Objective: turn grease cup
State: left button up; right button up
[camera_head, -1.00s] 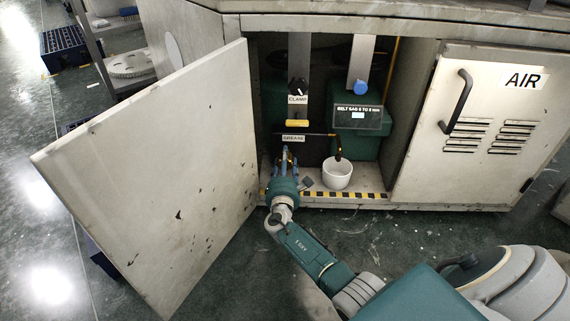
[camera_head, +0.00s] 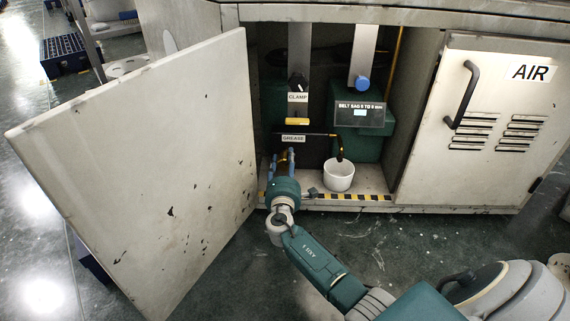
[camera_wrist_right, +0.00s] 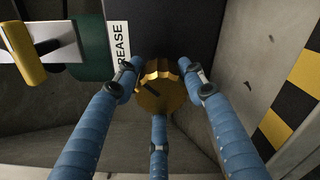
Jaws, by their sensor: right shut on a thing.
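The grease cup is a ribbed brass cap (camera_wrist_right: 160,86) below the GREASE label (camera_head: 293,138) inside the open cabinet. My right gripper (camera_head: 285,160) reaches into the cabinet from the front. In the right wrist view, its blue fingers (camera_wrist_right: 160,95) are closed around the brass cap. In the head view the fingers hide most of the cap, and only a little brass shows between them. My left gripper is not in view.
The open cabinet door (camera_head: 150,170) stands close on the left. A white cup (camera_head: 338,175) sits on the cabinet floor under a bent brass pipe (camera_head: 340,150). The AIR door (camera_head: 490,120) is shut.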

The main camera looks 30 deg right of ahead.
jog(key=shift+s+d+r, duration=0.2)
jog(key=shift+d, duration=0.35)
jog(key=o, duration=1.2)
jog(key=shift+d, duration=0.1)
jog(key=shift+c, duration=0.2)
jog(key=shift+a+f, duration=0.1)
jog(key=shift+a, duration=0.15)
